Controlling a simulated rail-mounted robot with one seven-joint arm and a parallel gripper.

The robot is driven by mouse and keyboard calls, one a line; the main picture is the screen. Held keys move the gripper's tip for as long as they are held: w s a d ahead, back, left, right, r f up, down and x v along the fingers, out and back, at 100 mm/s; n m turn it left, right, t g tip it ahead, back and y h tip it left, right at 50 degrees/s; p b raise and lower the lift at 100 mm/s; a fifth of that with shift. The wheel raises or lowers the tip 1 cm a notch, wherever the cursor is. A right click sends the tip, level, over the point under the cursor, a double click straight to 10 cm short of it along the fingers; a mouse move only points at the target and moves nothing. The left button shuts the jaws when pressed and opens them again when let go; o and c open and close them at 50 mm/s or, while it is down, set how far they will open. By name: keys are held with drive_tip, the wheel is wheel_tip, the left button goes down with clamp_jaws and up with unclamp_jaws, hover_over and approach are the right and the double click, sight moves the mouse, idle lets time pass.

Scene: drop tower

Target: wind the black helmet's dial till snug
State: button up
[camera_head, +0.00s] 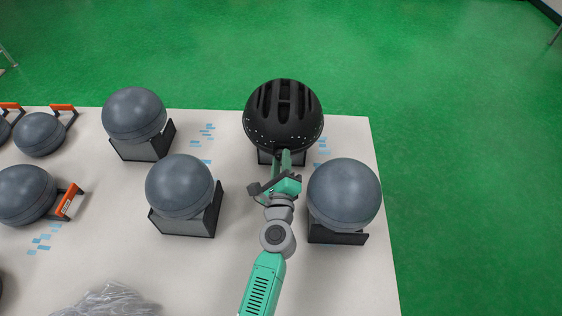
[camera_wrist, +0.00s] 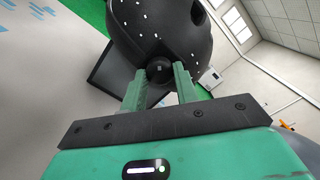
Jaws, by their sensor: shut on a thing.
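The black helmet (camera_head: 283,112) with long vents sits on a headform on a dark stand at the back right of the table. In the wrist view the helmet (camera_wrist: 150,28) fills the top, with white dots along its edge. Its round black dial (camera_wrist: 159,71) sits between the tips of my green fingers. My gripper (camera_wrist: 160,80) is shut on the dial; it also shows in the head view (camera_head: 286,158) at the helmet's near side. The dial is hidden in the head view.
Bare grey headforms on dark stands stand close by, one at the right (camera_head: 344,194) and others at the left (camera_head: 180,187) and back left (camera_head: 134,115). Headforms with orange-handled frames (camera_head: 26,194) stand farther left. Clear plastic (camera_head: 108,301) lies at the front.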

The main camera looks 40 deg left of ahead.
drive_tip(key=o, duration=1)
drive_tip(key=p+v, duration=0.1)
drive_tip(key=v, duration=0.7)
drive_tip(key=shift+f, duration=0.1)
drive_tip(key=shift+w, duration=0.1)
